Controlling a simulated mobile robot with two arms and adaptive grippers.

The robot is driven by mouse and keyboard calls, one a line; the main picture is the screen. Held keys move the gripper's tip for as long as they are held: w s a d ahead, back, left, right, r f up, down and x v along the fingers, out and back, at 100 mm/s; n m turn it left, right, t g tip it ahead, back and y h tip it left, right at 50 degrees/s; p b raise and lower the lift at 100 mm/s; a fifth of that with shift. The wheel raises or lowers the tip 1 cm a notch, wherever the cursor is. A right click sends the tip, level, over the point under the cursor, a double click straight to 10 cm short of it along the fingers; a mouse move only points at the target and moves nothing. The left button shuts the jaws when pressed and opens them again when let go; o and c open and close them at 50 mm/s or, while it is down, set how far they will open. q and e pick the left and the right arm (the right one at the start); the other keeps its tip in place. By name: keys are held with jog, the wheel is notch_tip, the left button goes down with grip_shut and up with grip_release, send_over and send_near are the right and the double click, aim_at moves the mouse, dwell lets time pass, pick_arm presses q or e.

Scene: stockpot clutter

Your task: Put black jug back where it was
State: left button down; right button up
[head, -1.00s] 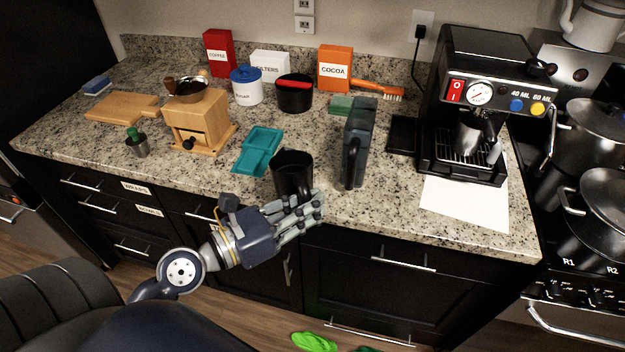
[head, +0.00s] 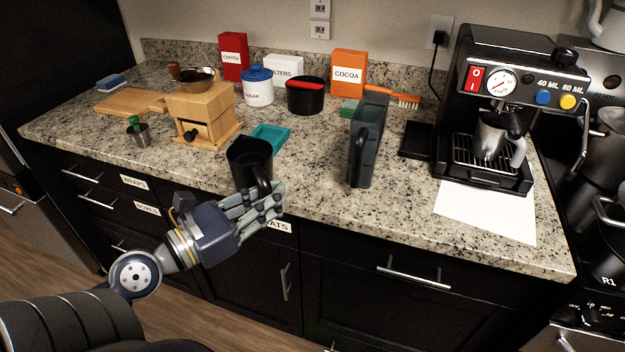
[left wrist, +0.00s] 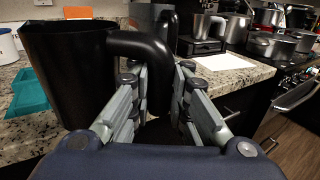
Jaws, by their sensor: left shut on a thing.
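The black jug (head: 250,161) is upright at the front edge of the counter in the head view, partly covering a teal tray (head: 270,138). My left gripper (head: 262,208) is shut on the jug's handle. In the left wrist view the jug (left wrist: 70,75) stands at the left, and its handle runs between the fingers of my left gripper (left wrist: 160,95). I cannot tell whether the jug's base touches the counter. My right gripper is not in view.
A dark grey upright container (head: 366,140) stands right of the jug. A wooden grinder (head: 205,115) stands to its left, with a small metal cup (head: 138,134) beyond. An espresso machine (head: 510,100) and white paper (head: 487,212) are at the right. Counter between jug and container is clear.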

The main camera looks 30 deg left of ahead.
pick_arm(q)
jog(key=w, duration=0.4)
jog(key=w+p, duration=0.1)
jog(key=w, duration=0.4)
jog(key=w+f+p, duration=0.1)
jog(key=w, duration=0.4)
jog(key=shift+f, duration=0.25)
notch_tip(320, 180, down, 3)
jog(key=shift+f+b, duration=0.1)
jog(key=shift+b, duration=0.3)
